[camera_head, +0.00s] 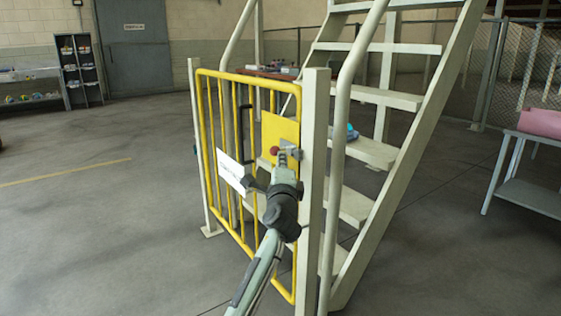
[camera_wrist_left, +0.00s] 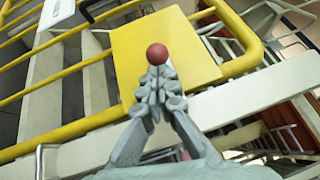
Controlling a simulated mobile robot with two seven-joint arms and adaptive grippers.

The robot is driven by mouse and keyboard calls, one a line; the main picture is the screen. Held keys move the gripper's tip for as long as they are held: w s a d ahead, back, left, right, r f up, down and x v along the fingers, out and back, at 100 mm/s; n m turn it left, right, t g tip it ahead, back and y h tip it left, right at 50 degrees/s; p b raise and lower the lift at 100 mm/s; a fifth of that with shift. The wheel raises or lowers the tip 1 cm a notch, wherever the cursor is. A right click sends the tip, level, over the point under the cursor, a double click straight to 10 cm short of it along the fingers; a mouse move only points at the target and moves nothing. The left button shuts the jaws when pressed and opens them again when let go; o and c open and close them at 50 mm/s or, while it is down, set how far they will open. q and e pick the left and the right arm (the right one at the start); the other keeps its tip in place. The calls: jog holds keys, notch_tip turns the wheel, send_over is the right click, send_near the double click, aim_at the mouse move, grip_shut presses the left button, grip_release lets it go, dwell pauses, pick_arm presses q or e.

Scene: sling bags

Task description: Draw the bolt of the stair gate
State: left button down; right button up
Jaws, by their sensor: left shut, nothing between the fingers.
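The yellow stair gate (camera_head: 237,75) stands shut beside a pale post (camera_head: 314,130) at the foot of the stairs. A yellow plate (camera_head: 279,130) on it carries a round red knob (camera_head: 275,150). In the left wrist view, the knob (camera_wrist_left: 157,54) sits on the plate (camera_wrist_left: 185,40) just beyond my fingertips. My left gripper (camera_head: 285,158) is shut and empty, with its tips (camera_wrist_left: 157,76) close to the knob; I cannot tell whether they touch. The bolt itself is hard to make out, partly hidden by my gripper. My right gripper is not in view.
A white sign (camera_head: 230,172) hangs on the gate bars left of my gripper. A pale handrail (camera_head: 340,130) and stair treads (camera_head: 372,152) rise behind the post. A bench (camera_head: 530,190) with a pink bag stands at right. The floor at left is clear.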

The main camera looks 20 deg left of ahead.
aim_at(274, 154)
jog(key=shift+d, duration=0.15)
pick_arm(q)
jog(key=w+a, duration=0.2)
jog(key=shift+a, duration=0.3)
jog(key=shift+w+a, duration=0.1)
jog(key=shift+a, duration=0.05)
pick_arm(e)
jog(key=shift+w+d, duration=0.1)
